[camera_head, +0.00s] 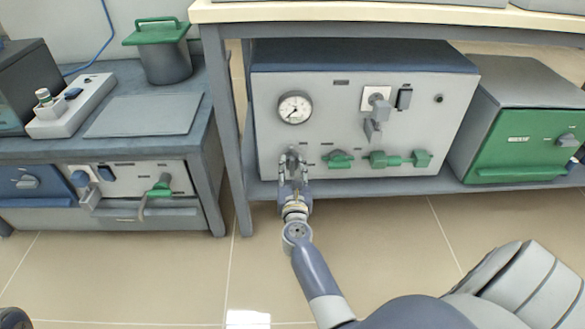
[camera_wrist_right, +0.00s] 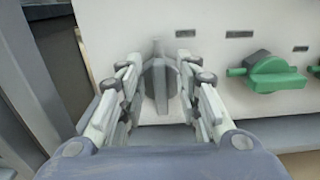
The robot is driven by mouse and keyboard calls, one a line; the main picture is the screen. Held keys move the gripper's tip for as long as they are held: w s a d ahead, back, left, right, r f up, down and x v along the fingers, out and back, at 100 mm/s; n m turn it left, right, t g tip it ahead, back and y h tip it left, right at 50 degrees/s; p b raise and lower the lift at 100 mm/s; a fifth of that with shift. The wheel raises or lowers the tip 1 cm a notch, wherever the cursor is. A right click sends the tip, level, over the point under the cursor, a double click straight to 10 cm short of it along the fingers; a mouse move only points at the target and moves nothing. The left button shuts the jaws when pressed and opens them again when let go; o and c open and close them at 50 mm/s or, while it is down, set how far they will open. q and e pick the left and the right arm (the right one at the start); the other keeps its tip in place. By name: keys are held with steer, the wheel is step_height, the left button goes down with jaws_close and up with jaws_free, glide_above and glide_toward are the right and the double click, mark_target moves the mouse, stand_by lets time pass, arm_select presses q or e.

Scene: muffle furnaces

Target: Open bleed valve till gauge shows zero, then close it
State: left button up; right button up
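The grey front panel (camera_head: 350,105) has a round white gauge (camera_head: 295,107) at its upper left. Its needle is too small to read surely. Below the gauge is a grey valve handle (camera_wrist_right: 160,82), upright in the right wrist view. My right gripper (camera_head: 293,160) is at this handle, with one finger on each side. In the right wrist view the fingers (camera_wrist_right: 160,72) stand apart, and narrow gaps show between them and the handle. In the head view the gripper hides most of the handle. My left gripper is not in view.
Several green valve handles, one here (camera_head: 339,160), sit right of my right gripper. A grey lever (camera_head: 375,122) sticks out above them. A table leg (camera_head: 229,130) stands close on the left. A green-fronted furnace (camera_head: 520,145) is at right. The floor in front is clear.

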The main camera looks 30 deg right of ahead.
jaws_close()
